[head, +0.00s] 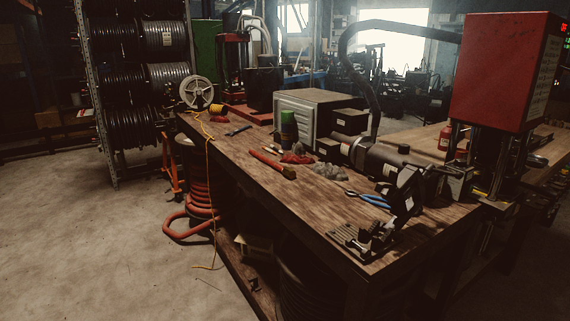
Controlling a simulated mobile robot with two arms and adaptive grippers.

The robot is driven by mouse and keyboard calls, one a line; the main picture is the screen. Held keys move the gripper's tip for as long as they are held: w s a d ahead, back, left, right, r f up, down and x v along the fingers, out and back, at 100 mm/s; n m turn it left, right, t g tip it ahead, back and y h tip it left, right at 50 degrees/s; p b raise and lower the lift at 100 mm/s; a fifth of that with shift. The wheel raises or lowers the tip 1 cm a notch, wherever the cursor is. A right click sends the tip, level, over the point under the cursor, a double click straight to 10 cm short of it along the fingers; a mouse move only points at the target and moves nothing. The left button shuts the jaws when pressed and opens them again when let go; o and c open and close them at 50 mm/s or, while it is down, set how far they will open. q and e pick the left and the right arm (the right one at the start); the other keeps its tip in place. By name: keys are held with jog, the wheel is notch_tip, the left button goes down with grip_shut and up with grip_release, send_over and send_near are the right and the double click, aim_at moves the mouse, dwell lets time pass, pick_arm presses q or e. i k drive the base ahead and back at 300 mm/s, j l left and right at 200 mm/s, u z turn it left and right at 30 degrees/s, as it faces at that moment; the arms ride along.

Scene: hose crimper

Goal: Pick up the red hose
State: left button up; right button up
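A thick red-orange hose (201,192) is coiled in a stack beside the left side of the workbench, with a loose loop (181,231) lying on the floor. Part of the coil is hidden behind the bench edge. A short red, stick-like piece (266,160) with a brownish end lies on the bench top (235,150); I cannot tell whether it is a hose or a tool handle. Neither of my grippers shows in the head view.
Blue-handled pliers (375,201), a dark metal clamp-like device (365,240) and a grey box (310,112) sit on the bench. A red machine (505,70) stands at the right. A yellow cord (211,185) hangs down the left side. The floor at left is clear.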

aim_at(267, 160)
jog(key=i+j+z, duration=0.15)
jog(key=z, duration=0.25)
jog(key=i+j+z, duration=0.1)
jog(key=z, duration=0.3)
jog(key=j+z, duration=0.35)
jog(key=i, duration=0.05)
